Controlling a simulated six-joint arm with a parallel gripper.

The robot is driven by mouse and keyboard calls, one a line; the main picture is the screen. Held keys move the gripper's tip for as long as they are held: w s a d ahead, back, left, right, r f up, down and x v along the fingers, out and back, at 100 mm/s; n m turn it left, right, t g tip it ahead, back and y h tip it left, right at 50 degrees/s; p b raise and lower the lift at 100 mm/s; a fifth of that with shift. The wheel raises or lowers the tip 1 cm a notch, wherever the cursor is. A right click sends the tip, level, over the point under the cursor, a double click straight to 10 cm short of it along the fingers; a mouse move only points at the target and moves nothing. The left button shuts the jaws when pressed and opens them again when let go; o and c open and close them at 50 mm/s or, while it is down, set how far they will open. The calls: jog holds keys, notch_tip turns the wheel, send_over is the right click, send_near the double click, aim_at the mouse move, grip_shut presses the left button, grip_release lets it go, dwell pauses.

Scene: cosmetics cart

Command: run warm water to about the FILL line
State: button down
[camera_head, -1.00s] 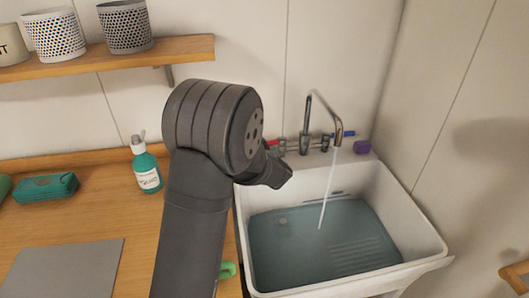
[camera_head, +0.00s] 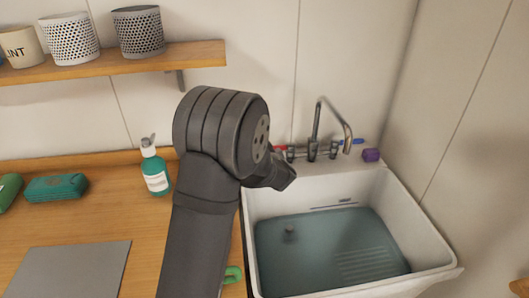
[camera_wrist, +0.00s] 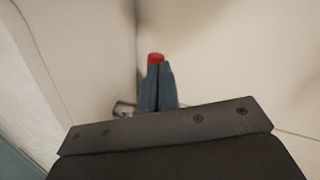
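The white sink (camera_head: 434,246) holds a pool of bluish water (camera_head: 325,243). A small dark mark (camera_head: 333,204) is on its back inner wall, just above the water; its lettering is too small to read. The tap's curved spout (camera_head: 347,132) stands over the sink with no stream visible. The red handle (camera_head: 280,147) is at the tap's left and the blue handle (camera_head: 352,141) at its right. My gripper (camera_wrist: 157,70) has its fingers together, with the red handle end (camera_wrist: 155,58) showing at their tips. In the head view my arm hides most of the gripper.
A purple block (camera_head: 371,155) sits on the sink's back ledge. A green pump bottle (camera_head: 154,169) and a green case (camera_head: 56,187) stand on the wooden counter (camera_head: 110,215) at left. A shelf (camera_head: 120,62) with several pots hangs above. A grey mat (camera_head: 65,270) lies at front left.

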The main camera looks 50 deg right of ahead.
jog(key=a+r, duration=0.3)
jog(key=a, duration=0.6)
jog(key=shift+w+a, duration=0.3)
jog(key=d+f, duration=0.1)
jog(key=d, duration=0.2)
jog(key=d+f, duration=0.1)
jog(key=d, duration=0.2)
jog(key=d+f, duration=0.1)
jog(key=d, duration=0.2)
jog(key=shift+s+d, duration=0.15)
jog(key=shift+s, duration=0.1)
jog(key=shift+r, duration=0.1)
